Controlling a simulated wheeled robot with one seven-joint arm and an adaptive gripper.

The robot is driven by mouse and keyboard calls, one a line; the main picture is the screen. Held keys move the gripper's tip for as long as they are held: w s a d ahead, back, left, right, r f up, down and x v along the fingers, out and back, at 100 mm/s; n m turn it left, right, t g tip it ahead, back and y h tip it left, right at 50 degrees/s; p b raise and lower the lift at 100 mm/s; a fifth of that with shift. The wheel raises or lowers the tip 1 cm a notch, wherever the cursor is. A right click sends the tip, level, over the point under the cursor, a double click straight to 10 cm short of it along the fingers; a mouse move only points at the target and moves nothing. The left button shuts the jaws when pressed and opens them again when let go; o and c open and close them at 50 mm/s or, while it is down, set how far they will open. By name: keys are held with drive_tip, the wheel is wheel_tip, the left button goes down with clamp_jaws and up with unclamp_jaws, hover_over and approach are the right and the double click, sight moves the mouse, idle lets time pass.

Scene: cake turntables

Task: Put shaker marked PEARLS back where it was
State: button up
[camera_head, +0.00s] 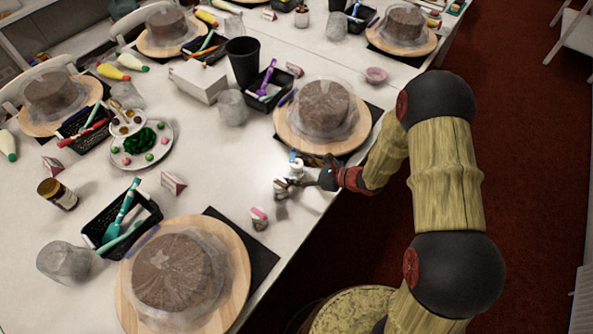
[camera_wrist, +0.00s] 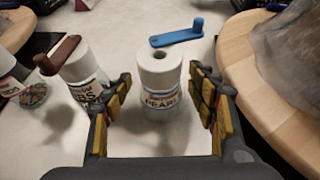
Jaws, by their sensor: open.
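The shaker marked PEARLS (camera_wrist: 160,88) is white with a blue crank on top, and stands upright on the table. It also shows in the head view (camera_head: 295,168), near the table's right edge. My gripper (camera_wrist: 161,97) is open, with one finger on each side of this shaker and a visible gap on both sides. In the head view my gripper (camera_head: 309,181) is low beside the shakers. A second shaker (camera_wrist: 82,85) with a brown crank and a label ending in "BS" stands to the left, outside my fingers; it also shows in the head view (camera_head: 281,189).
A wooden turntable (camera_head: 283,131) with a wrapped cake stands close behind the shakers and fills the wrist view's right side. A small pink-and-white item (camera_head: 259,218) stands nearer the front turntable (camera_head: 129,301). Some white table (camera_head: 215,180) is bare to the left.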

drive_tip(key=p+v, duration=0.3)
drive_tip(key=v, duration=0.9)
drive_tip(key=s+a+r+n+g+h, duration=0.1)
drive_tip(key=s+a+r+n+g, duration=0.15)
drive_tip(key=s+r+n, duration=0.4)
drive_tip(key=s+a+r+n+g+h, duration=0.1)
drive_tip(key=s+r+n+g+h, duration=0.2)
drive_tip(key=r+n, duration=0.6)
drive_tip(key=s+d+r+n+t+h, duration=0.2)
drive_tip(key=s+d+r+n+h, duration=0.1)
drive_tip(key=r, duration=0.5)
drive_tip(key=s+d+r+n+t+h, duration=0.2)
drive_tip(key=s+d+r+n+h, duration=0.2)
drive_tip(key=s+d+r, duration=0.3)
drive_tip(key=s+r+n, duration=0.1)
drive_tip(key=s, duration=0.1)
drive_tip(key=shift+s+d+t, duration=0.35)
drive_tip(key=shift+s, duration=0.05)
drive_tip(key=shift+f, duration=0.1)
